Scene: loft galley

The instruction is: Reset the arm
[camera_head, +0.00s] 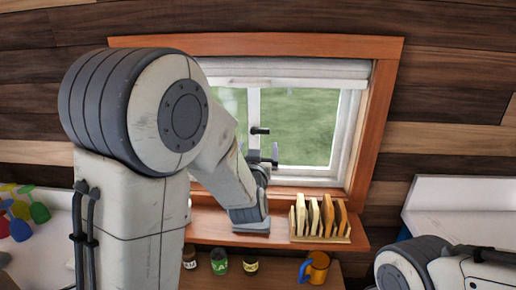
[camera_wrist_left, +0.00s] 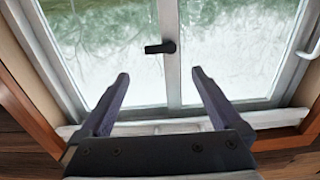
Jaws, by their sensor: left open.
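My left arm rises large in the left of the head view and bends towards the window. My left gripper (camera_head: 264,156) is in front of the window, just below its black handle (camera_head: 260,131). In the left wrist view the two fingers of the left gripper (camera_wrist_left: 160,76) are spread wide with nothing between them. The black handle (camera_wrist_left: 160,48) shows beyond the fingertips, on the window's middle bar; the gap in depth is hard to judge. My right arm shows only in part at the lower right of the head view, and its gripper is out of view.
The window (camera_head: 303,125) has an orange-brown wooden frame. A wooden rack (camera_head: 320,238) with several upright slats stands on the sill's right end. Below are several small jars (camera_head: 219,262) and an orange mug (camera_head: 318,268). Coloured utensils (camera_head: 20,229) lie at the far left.

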